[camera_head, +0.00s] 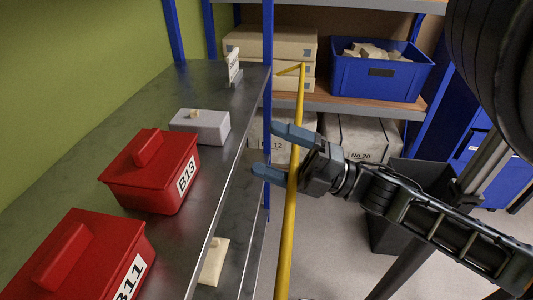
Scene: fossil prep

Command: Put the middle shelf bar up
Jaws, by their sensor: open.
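A long yellow bar (287,225) runs along the open side of the metal shelf (80,110), from near the bottom edge of the picture to a bent far end beside the blue post. It is most likely the middle shelf bar; its near end is out of view. My gripper (268,150) is open, its two blue-grey fingers pointing left toward the shelf. The bar crosses the gripper in the picture, near the finger bases. I cannot tell whether the fingers touch it.
On the shelf stand a red box marked B13 (150,185), a red box marked B11 (85,260), a grey box (200,126) and a white sign (233,66). A blue crate (380,78) and cartons (275,43) fill the back rack. A dark bin (420,180) stands at right.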

